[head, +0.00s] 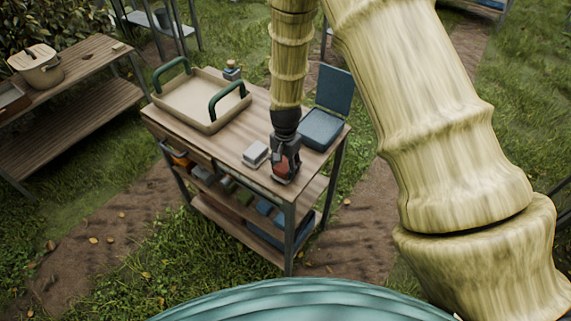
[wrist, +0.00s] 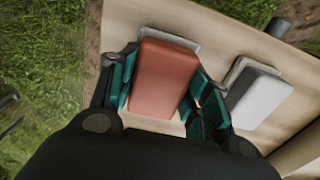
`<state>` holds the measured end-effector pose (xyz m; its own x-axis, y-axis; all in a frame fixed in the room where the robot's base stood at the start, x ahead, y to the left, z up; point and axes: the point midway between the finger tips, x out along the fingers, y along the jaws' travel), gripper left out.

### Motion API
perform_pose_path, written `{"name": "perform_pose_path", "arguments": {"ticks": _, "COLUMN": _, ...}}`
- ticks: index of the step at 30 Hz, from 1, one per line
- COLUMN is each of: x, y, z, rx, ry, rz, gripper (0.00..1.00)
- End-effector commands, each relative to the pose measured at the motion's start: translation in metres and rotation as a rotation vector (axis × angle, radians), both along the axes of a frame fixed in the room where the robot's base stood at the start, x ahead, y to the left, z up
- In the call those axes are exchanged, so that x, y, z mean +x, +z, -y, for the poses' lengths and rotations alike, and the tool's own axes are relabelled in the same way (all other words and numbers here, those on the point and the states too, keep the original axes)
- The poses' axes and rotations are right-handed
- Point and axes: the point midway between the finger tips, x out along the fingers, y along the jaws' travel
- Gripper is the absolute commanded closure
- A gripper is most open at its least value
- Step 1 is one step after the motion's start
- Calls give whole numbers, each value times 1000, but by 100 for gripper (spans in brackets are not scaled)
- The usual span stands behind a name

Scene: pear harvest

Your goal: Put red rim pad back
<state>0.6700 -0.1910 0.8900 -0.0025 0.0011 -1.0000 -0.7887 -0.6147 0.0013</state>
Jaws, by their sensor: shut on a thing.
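The red rim pad (wrist: 165,75) is a red block on a pale base, seen in the wrist view between my gripper's two teal-lined fingers. My gripper (wrist: 163,92) is shut on it. In the head view my gripper (head: 286,172) points down at the front right of the wooden cart's top (head: 232,146), with a bit of red showing between the fingers. Whether the pad touches the top or hangs just above it, I cannot tell.
A white-grey pad (head: 255,154) lies beside my gripper; it also shows in the wrist view (wrist: 257,97). An open blue case (head: 322,128) stands behind to the right. A beige tray with green handles (head: 187,99) takes the left of the top. A small bottle (head: 232,70) stands at the back.

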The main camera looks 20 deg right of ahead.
Motion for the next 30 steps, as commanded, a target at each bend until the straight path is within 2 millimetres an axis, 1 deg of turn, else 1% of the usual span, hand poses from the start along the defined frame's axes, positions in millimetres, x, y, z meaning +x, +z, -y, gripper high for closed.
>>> {"name": "perform_pose_path", "arguments": {"ticks": 6, "x": 0, "y": -7, "z": 0, "rx": 0, "ry": 0, "rz": 1, "gripper": 75}}
{"name": "perform_pose_path", "arguments": {"ticks": 17, "x": 0, "y": -11, "z": 0, "rx": 0, "ry": 0, "rz": 1, "gripper": 75}}
{"name": "perform_pose_path", "arguments": {"ticks": 18, "x": 0, "y": -10, "z": 0, "rx": 0, "ry": 0, "rz": 1, "gripper": 47}}
{"name": "perform_pose_path", "arguments": {"ticks": 21, "x": 0, "y": -10, "z": 0, "rx": 0, "ry": 0, "rz": 1, "gripper": 31}}
{"name": "perform_pose_path", "arguments": {"ticks": 30, "x": 0, "y": -10, "z": 0, "rx": 0, "ry": 0, "rz": 1, "gripper": 31}}
